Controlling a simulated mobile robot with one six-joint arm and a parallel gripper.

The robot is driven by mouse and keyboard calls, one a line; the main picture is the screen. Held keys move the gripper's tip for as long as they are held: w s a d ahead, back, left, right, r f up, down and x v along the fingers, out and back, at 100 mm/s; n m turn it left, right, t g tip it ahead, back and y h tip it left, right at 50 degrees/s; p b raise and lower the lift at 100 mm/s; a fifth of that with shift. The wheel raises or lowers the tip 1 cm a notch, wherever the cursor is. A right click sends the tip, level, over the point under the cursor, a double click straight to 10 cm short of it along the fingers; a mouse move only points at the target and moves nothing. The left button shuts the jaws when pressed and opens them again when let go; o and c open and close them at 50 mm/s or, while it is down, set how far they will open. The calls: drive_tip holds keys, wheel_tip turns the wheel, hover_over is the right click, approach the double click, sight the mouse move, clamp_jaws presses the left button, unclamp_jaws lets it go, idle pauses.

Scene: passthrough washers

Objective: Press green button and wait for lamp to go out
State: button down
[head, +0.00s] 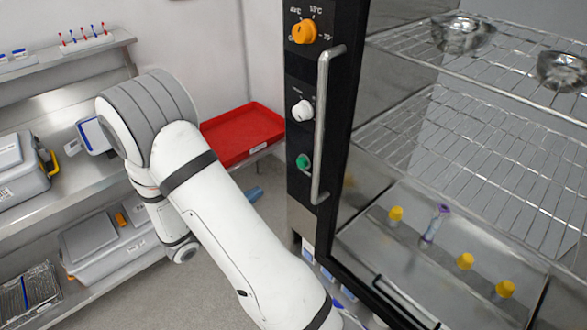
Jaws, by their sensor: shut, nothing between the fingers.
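The green button (303,161) is the lowest control on the black front panel of the tall cabinet, left of its metal handle. Nothing touches it. No separate lamp can be made out, and I cannot tell whether the button is lit. My white arm crosses the lower middle and hides most of my gripper. Only its bluish tip (254,193) shows past the arm's right edge. It is shut and empty, left of and a little below the button in the picture, with a visible gap to the panel.
An orange knob (304,32) and a white knob (303,110) sit above the button. The vertical handle (324,120) stands close to its right. A red tray (243,133) lies behind my arm. Steel shelves with grey cases stand left. The cabinet holds wire racks, bowls and yellow-capped containers.

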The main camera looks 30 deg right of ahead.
sight(299, 164)
drive_tip(key=d+p, duration=0.1)
drive_tip(key=d, duration=0.3)
drive_tip(key=w+d+p, duration=0.1)
drive_tip(key=d, duration=0.3)
drive_tip(key=w+d+p, duration=0.1)
drive_tip(key=d+p, duration=0.1)
drive_tip(key=d, duration=0.2)
drive_tip(key=shift+d, duration=0.4)
drive_tip(key=shift+w+d, duration=0.15)
drive_tip(key=shift+d, duration=0.4)
drive_tip(key=shift+w+f, duration=0.1)
drive_tip(key=shift+w, duration=0.05)
